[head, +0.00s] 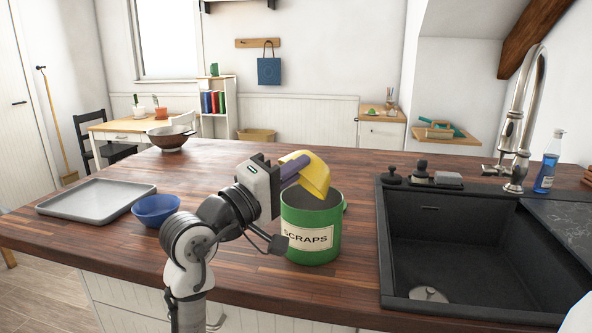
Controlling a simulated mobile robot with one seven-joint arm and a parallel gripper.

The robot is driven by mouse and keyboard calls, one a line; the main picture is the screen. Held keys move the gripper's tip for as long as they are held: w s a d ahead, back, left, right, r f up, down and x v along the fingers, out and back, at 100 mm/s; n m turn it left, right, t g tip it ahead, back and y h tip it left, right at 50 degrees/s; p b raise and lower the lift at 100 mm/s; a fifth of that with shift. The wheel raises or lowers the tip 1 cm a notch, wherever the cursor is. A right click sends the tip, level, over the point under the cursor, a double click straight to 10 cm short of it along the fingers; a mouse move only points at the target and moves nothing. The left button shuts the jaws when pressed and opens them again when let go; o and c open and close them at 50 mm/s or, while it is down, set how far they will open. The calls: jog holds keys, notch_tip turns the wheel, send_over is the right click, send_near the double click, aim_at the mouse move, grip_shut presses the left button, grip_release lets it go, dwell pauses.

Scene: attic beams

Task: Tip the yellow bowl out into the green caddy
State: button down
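The yellow bowl (317,174) is tilted steeply onto its side above the green caddy. My gripper (297,166) is shut on the bowl at its left side; the fingertips are partly hidden. The green caddy (327,246), labelled SCRAPS, stands upright on the wooden counter below the bowl. Its opening faces up, and its contents cannot be seen. The inside of the bowl is turned away, so I cannot tell whether anything is in it.
A blue bowl (156,208) and a grey tray (97,201) are on the counter at left. A black sink (397,255) with a tall tap (521,135) is at right. The middle back counter is clear.

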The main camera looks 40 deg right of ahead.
jog(key=shift+r+p, duration=0.7)
jog(key=shift+p, duration=0.15)
jog(key=shift+f+b, duration=0.4)
jog(key=shift+f, duration=0.3)
jog(key=shift+r+p, duration=0.7)
jog(key=shift+p, duration=0.15)
jog(key=shift+f+b, duration=0.35)
jog(key=shift+f, duration=0.3)
jog(key=shift+r+p, duration=0.65)
jog(key=shift+p, duration=0.15)
jog(key=shift+f+b, duration=0.4)
jog(key=shift+f, duration=0.35)
jog(key=shift+r, duration=0.15)
